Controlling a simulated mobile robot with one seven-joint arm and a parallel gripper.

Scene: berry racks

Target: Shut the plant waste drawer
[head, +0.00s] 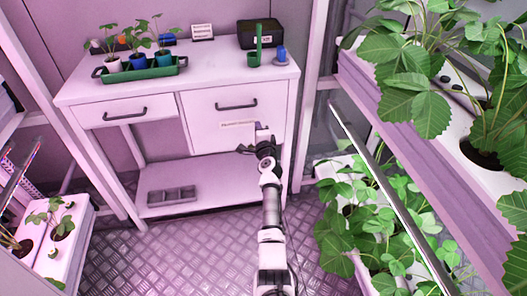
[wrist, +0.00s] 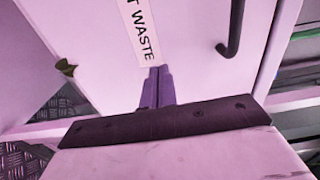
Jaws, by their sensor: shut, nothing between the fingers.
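The plant waste drawer (head: 205,128) is the deep white drawer on the right of the bench. It has a black bar handle (head: 236,106) and a label (head: 238,124) below it. In the wrist view the drawer front (wrist: 105,70) fills much of the picture, with the label (wrist: 142,30) ending in "T WASTE" and the handle (wrist: 233,30) beyond it. The front looks close to flush, but I cannot tell whether a gap is left. My gripper (head: 262,128) is shut and empty, its fingertips (wrist: 158,72) at the front beside the label. I cannot tell whether they touch.
A second drawer (head: 125,112) is on the left. The bench top (head: 205,72) holds potted seedlings in a green tray (head: 140,72) and a black box (head: 260,33). A divided tray (head: 172,196) is on the lower shelf. Plant racks (head: 430,165) stand close on the right.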

